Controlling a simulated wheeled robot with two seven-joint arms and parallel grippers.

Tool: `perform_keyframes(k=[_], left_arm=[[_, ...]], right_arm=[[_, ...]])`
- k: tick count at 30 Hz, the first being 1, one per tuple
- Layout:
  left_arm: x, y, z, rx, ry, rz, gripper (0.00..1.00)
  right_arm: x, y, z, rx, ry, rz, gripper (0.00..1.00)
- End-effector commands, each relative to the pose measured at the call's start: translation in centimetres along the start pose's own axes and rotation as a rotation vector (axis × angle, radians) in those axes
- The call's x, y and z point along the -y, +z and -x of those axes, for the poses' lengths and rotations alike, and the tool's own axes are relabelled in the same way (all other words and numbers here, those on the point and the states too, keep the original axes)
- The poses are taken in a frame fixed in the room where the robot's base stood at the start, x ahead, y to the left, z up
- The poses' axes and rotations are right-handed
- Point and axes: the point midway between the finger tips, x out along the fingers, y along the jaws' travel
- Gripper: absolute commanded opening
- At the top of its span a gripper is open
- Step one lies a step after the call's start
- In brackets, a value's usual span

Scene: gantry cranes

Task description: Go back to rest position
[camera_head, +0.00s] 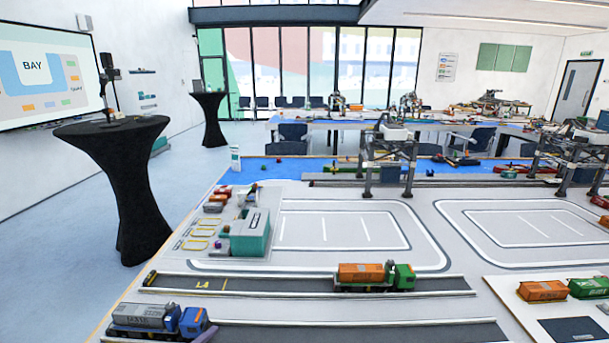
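Neither of my grippers nor my arms shows in the head view. A model port layout on a large table (277,188) lies in front of me. A green-cab truck (403,276) with an orange container (361,273) stands on the near road lane, right of the middle. A model gantry crane (389,150) stands upright near the blue water area, and another gantry crane (566,152) is at the right.
A teal-walled model building (250,235) stands on the table's left. An orange container (542,291) and a green container (590,288) sit at lower right. A black draped standing table (140,190) is on the left floor. The floor between it and the layout is clear.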

Motion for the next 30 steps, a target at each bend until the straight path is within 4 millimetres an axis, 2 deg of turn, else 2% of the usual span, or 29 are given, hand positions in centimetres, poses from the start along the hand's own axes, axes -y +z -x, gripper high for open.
perform_keyframes(k=[1,3,6,12,16,17,23,26,30], left_arm=[[1.5,1.5,1.3,0.048,-0.1,-0.198,0.62],[3.6,3.1,3.2,0.123,-0.235,-0.464,0.62],[6.0,4.5,6.3,0.228,-0.394,-0.774,0.62],[8.9,5.5,12.7,0.439,-0.639,-1.228,0.62],[9.8,5.7,16.9,0.582,-0.77,-1.446,0.62],[10.3,5.6,17.1,0.604,-0.789,-1.471,0.62],[15.6,5.2,13.8,0.621,-0.8,-1.45,0.62],[18.5,5.1,12.5,0.634,-0.808,-1.445,0.62],[23.5,5.0,11.1,0.657,-0.822,-1.438,0.62]], right_arm=[[0.0,-0.1,0.0,-0.001,0.0,0.0,0.0],[0.0,-0.1,0.0,-0.002,0.001,0.0,0.0],[-0.1,-0.1,0.0,-0.002,0.001,0.0,0.0],[-0.1,-0.4,0.0,-0.006,0.001,0.001,0.0],[-0.1,-0.5,0.0,-0.008,0.002,0.001,0.0],[-0.1,-0.5,0.0,-0.008,0.002,0.001,0.0],[-0.1,-0.6,0.0,-0.009,0.002,0.001,0.0],[-0.1,-0.6,0.0,-0.009,0.002,0.001,0.0],[-0.1,-0.6,0.0,-0.01,0.002,0.001,0.0]])
